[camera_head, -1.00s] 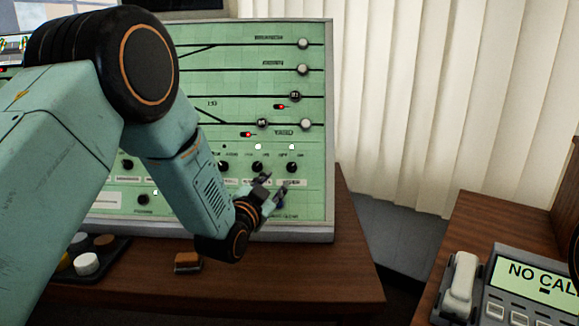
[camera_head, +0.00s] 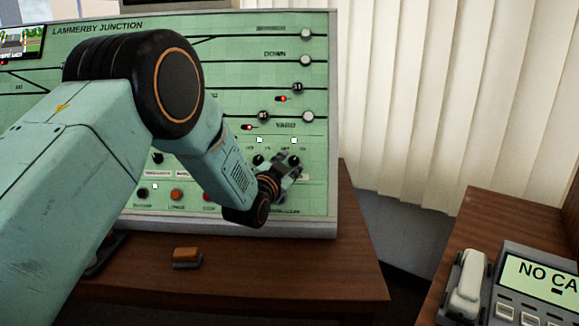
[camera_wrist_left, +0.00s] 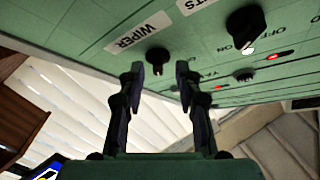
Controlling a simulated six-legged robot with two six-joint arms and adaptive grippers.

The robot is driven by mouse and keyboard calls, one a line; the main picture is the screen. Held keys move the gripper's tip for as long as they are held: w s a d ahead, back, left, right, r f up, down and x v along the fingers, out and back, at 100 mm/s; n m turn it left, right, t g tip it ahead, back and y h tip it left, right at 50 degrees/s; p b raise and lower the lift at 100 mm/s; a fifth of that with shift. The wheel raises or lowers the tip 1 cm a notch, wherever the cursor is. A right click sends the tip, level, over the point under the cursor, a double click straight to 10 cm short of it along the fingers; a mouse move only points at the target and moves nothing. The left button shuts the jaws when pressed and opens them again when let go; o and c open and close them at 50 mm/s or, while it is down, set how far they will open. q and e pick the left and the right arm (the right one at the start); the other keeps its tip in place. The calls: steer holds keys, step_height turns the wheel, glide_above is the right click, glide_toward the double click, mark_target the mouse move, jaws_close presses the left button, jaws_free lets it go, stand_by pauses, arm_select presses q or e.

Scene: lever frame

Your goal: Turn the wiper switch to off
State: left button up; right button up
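The wiper switch is a small black knob (camera_wrist_left: 157,57) beside the WIPER label (camera_wrist_left: 137,32) on the green panel. In the head view the knob (camera_head: 294,160) is at the right end of the switch row, close to my left gripper (camera_head: 288,167). In the left wrist view my left gripper (camera_wrist_left: 158,80) is open, one finger on each side of the knob in the picture. I cannot tell whether the fingertips touch it. The knob's exact setting is unclear. My right gripper is not in view.
A neighbouring black knob (camera_wrist_left: 247,25) with OFF and ON marks is beside the wiper knob. The green panel (camera_head: 230,75) stands on a brown desk (camera_head: 330,275). A small orange-brown block (camera_head: 187,258) lies on the desk. A phone console (camera_head: 540,285) is at right.

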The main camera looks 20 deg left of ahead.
arm_select(q)
steer(key=shift+w+d+f, duration=0.15)
steer(key=shift+w+d, duration=0.05)
steer(key=shift+w, duration=0.2)
steer(key=shift+s+a, duration=0.15)
steer(key=shift+s, duration=0.05)
steer(key=c, duration=0.4)
jaws_close()
